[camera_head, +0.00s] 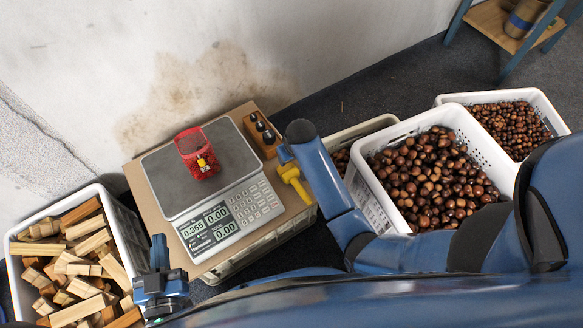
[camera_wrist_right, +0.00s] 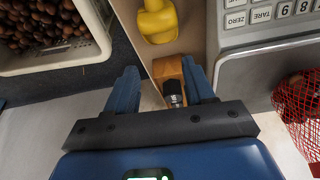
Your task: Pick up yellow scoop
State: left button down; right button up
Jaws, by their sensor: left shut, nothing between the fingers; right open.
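The yellow scoop (camera_head: 293,180) lies on the cardboard-coloured board just right of the scale, partly covered by my right arm in the head view. In the right wrist view the scoop (camera_wrist_right: 157,22) shows at the top, ahead of the fingertips and apart from them. My right gripper (camera_wrist_right: 160,84) is open, with a wooden block holding a dark-topped item seen between and beyond its fingers. My left gripper (camera_head: 160,262) is shut and empty, near the crate of wood at the lower left.
A scale (camera_head: 214,232) bears a red net bag (camera_head: 190,150) with a yellow part. The wooden holder (camera_head: 262,134) stands beside it. White crates of chestnuts (camera_head: 362,178) stand at the right, a crate of wood pieces (camera_head: 18,262) at the left. A wall rises behind.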

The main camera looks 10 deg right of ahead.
aim_at(298, 185)
jog(key=s+g, duration=0.1)
jog(key=s+d+f+g, duration=0.1)
jog(key=s, duration=0.1)
jog(key=s+g, duration=0.1)
jog(key=s, duration=0.1)
jog(key=shift+d+f+h, duration=0.15)
jog(key=shift+f+h, duration=0.15)
jog(key=shift+f, duration=0.1)
jog(key=shift+s+d+f, duration=0.1)
jog(key=shift+s+f, duration=0.15)
jog(key=shift+s, duration=0.05)
notch_tip(298, 185, down, 5)
jog(key=shift+w+r+b, duration=0.1)
jog(key=shift+b, duration=1.1)
jog(key=f+b, duration=0.2)
jog(key=f, duration=0.2)
jog(key=shift+w+f+b, duration=0.15)
jog(key=shift+w+b, duration=0.2)
jog(key=shift+b, duration=0.05)
jog(key=shift+f, duration=0.5)
pick_arm(q)
jog(key=f, duration=0.5)
jog(key=shift+w+f, duration=0.15)
jog(key=shift+w, duration=0.15)
pick_arm(e)
jog(key=shift+c, duration=0.4)
grip_shut()
